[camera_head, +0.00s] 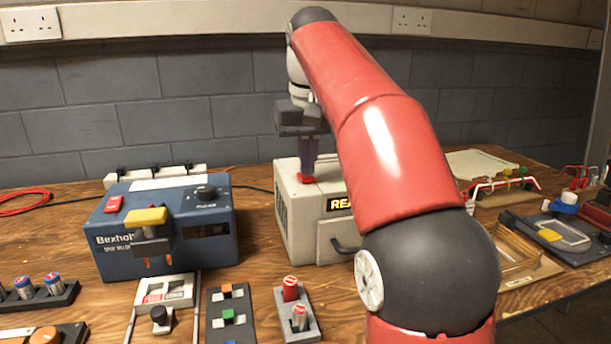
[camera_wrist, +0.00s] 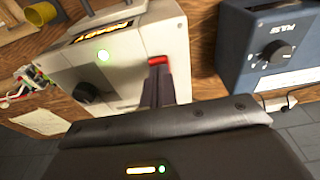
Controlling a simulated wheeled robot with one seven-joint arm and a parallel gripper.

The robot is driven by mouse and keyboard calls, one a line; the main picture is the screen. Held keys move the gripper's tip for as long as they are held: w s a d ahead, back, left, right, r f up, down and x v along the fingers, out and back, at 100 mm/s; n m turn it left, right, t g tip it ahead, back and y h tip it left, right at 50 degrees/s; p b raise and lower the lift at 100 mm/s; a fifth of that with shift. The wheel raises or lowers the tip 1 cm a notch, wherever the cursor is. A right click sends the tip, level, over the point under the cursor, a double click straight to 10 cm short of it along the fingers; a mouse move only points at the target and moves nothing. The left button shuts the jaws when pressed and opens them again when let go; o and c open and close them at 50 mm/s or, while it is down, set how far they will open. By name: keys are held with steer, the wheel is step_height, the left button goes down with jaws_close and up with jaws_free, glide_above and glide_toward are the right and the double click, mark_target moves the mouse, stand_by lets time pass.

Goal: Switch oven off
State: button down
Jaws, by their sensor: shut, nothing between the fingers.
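The cream box with a lit yellow "READY" display, which looks like the oven (camera_head: 295,225), stands on the wooden table, partly hidden by my arm in the head view.
A blue "Bexhol" box (camera_head: 165,230) with a black knob, red switch and yellow part stands left of the oven. Battery holders (camera_head: 298,318) and small trays fill the front. A black tray (camera_head: 560,235) and wire racks lie at right. A wall stands behind.

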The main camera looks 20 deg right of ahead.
mark_target(308, 177)
steer(key=shift+f, duration=0.4)
step_height(308, 177, up, 2)
steer(key=shift+r+p, duration=0.2)
steer(key=shift+p, duration=0.8)
steer(key=shift+r, duration=2.3)
